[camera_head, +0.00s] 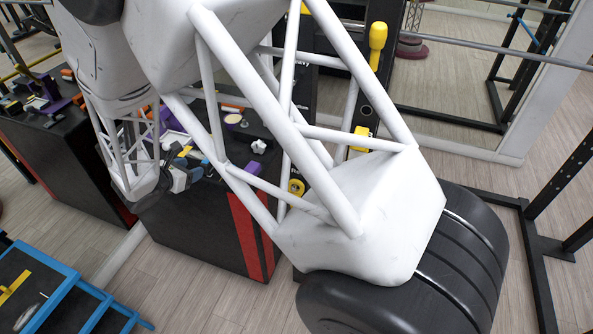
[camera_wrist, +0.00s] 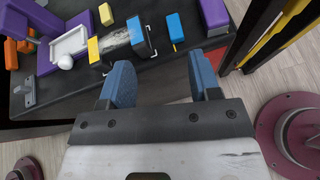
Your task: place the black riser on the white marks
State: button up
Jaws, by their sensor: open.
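My gripper (camera_wrist: 163,82) is open, with its two blue fingers apart and nothing between them but the dark bench top. In the head view my gripper (camera_head: 188,172) is small, at the top of the black bench with red stripes, partly behind my arm. In the wrist view a dark piece with pale smears (camera_wrist: 117,38) lies beyond the fingers, between a yellow block (camera_wrist: 94,50) and a blue block (camera_wrist: 135,28). I cannot tell whether it is the black riser. I cannot make out the white marks for sure.
A blue-edged rack (camera_head: 60,290) stands lower left in the head view.

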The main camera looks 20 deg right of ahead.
jog(key=s+d+r+m+g+y, duration=0.2)
jog(key=s+d+r+m+g, duration=0.4)
jog(key=s+d+r+m, duration=0.85)
jog(key=s+d+r+m+y, duration=0.1)
jog(key=s+r+m+y, duration=0.3)
jog(key=s, duration=0.7)
jog(key=s+d+r+m+y, duration=0.2)
jog(key=s+r+m+y, duration=0.2)
jog(key=s, duration=0.7)
jog(key=shift+d+r+m+t, duration=0.3)
jog(key=shift+r+m+t, duration=0.1)
jog(key=shift+r+m, duration=0.55)
